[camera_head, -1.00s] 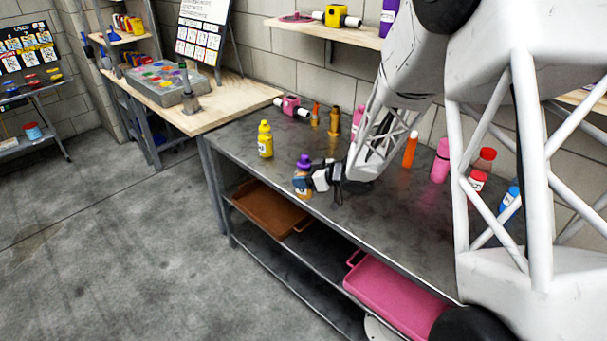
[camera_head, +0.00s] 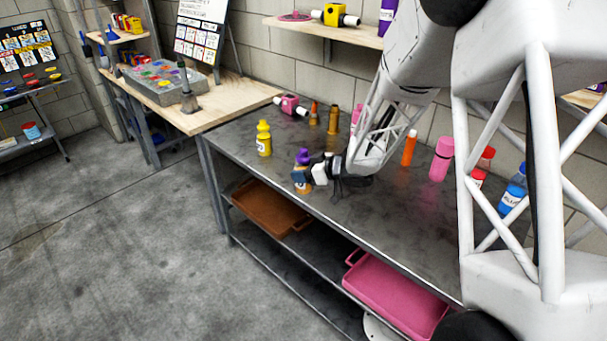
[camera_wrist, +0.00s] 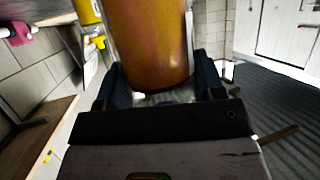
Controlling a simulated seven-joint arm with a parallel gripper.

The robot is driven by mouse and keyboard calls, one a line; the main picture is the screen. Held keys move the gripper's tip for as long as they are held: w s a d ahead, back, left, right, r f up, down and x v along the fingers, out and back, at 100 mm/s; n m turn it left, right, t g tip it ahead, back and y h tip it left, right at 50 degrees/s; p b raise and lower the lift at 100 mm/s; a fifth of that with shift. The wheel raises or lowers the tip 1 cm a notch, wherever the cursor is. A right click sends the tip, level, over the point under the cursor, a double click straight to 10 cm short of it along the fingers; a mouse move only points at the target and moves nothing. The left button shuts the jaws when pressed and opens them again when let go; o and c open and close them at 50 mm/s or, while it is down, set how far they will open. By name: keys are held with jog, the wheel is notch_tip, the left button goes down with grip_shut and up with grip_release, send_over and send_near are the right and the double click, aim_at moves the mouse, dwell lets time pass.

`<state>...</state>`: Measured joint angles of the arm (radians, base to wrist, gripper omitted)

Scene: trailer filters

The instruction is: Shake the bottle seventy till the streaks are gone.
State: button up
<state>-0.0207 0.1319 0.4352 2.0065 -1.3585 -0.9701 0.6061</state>
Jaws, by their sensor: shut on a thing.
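My gripper (camera_head: 303,175) is shut on an orange bottle with a purple cap (camera_head: 302,157), above the front edge of the grey metal table (camera_head: 255,182). In the head view the bottle looks close to upright, and the fingers cover its middle. In the wrist view the bottle's amber-orange body (camera_wrist: 150,45) fills the space between the two dark fingers (camera_wrist: 160,88). Its colour there looks uneven, redder in parts; I cannot tell streaks from shading. No number on it can be read.
A yellow bottle (camera_head: 264,138) stands left on the table. Orange (camera_head: 409,148), pink (camera_head: 441,159) and blue-capped (camera_head: 514,188) bottles stand to the right. A pink machine (camera_head: 290,104) is at the back. Brown (camera_head: 262,211) and pink (camera_head: 395,297) trays lie on the shelf below.

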aim_at(304, 150)
jog(key=shift+r, duration=4.1)
notch_tip(304, 150, up, 6)
jog(key=shift+r, duration=0.2)
jog(key=shift+f, duration=3.3)
notch_tip(304, 150, up, 6)
jog(key=shift+r, duration=0.25)
notch_tip(304, 150, down, 6)
jog(key=shift+f, duration=0.25)
jog(key=shift+r, duration=0.1)
